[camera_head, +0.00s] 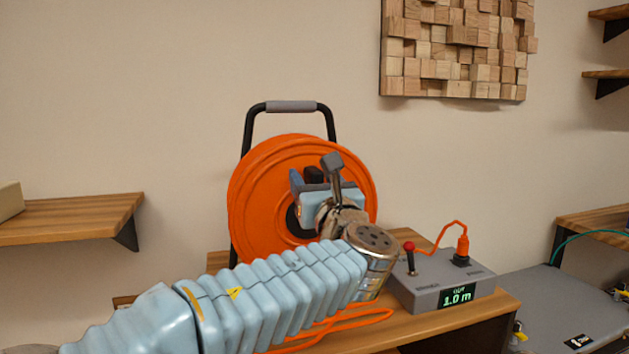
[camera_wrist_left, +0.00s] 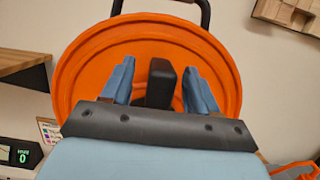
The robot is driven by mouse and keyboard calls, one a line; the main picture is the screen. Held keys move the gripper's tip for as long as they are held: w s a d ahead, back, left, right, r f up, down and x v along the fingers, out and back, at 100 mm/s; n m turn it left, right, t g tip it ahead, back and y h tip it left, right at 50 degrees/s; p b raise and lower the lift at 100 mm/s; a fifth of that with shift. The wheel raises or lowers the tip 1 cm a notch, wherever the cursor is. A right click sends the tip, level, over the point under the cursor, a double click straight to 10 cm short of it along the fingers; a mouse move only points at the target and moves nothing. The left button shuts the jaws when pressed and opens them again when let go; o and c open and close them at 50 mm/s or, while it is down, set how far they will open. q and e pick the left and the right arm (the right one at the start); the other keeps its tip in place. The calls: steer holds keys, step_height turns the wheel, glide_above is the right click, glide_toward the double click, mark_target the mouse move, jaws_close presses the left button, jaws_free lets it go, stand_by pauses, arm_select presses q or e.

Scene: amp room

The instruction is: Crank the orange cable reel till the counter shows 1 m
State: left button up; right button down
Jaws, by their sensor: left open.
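The orange cable reel (camera_head: 252,205) stands upright in a black frame on a wooden bench and fills the middle of the left wrist view (camera_wrist_left: 85,70). My left gripper (camera_head: 312,182) is in front of the reel's face, its arm hiding the lower part. In the left wrist view, my left gripper's blue fingers (camera_wrist_left: 160,85) are open, one on each side of the dark crank grip (camera_wrist_left: 160,82). Gaps show between grip and fingers. The counter (camera_head: 457,295) on the grey box reads "OUT 1.0 m". My right gripper is out of view.
The grey box (camera_head: 425,291) has a red-knobbed lever (camera_head: 409,258) and an orange cable (camera_head: 440,235) plugged in. Loose orange cable (camera_head: 345,321) lies on the bench (camera_head: 400,330). A small green-lit display (camera_wrist_left: 20,153) shows at the left wrist view's lower left.

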arm_select(q)
steer(key=s+d+b, duration=0.1)
steer(key=s+d, duration=0.1)
steer(key=s, duration=0.6)
steer(key=shift+s+d+b, duration=0.3)
steer(key=shift+d+b, duration=0.05)
